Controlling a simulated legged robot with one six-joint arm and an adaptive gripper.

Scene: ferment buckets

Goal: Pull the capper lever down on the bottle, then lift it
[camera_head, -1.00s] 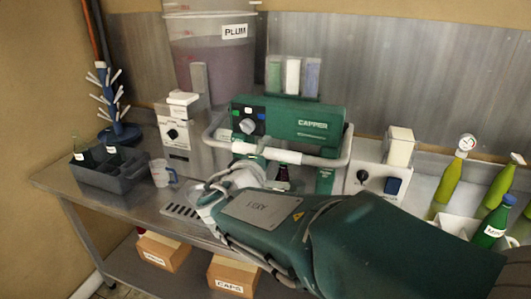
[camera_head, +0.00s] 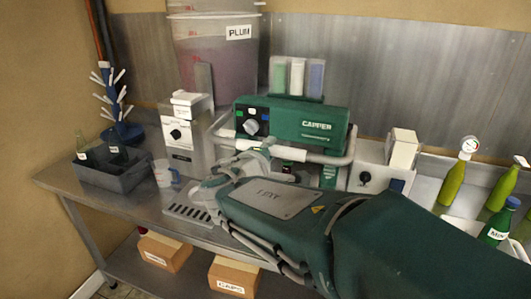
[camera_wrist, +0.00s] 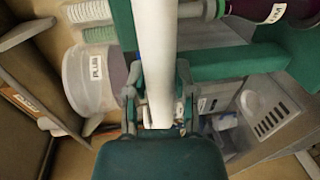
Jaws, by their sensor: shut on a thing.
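The green capper (camera_head: 297,120) stands at the back of the steel bench. Its U-shaped lever (camera_head: 330,161) sticks out in front, with a white grip along its front bar. My gripper (camera_head: 255,157) is at the front bar, left of its middle. In the wrist view the white lever grip (camera_wrist: 155,60) runs between the jaws of my gripper (camera_wrist: 157,98), which are shut on it. A dark purple bottle (camera_wrist: 284,9) with a white label shows at the top right of the wrist view. In the head view my arm and gripper hide the place under the capper.
A white box with a knob (camera_head: 186,130) stands left of the capper, before the plum bucket (camera_head: 213,65). A grey crate (camera_head: 108,174) with bottles and a measuring jug (camera_head: 163,172) are further left. Green bottles (camera_head: 452,184) stand at the right. A drip grate (camera_head: 187,213) lies in front.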

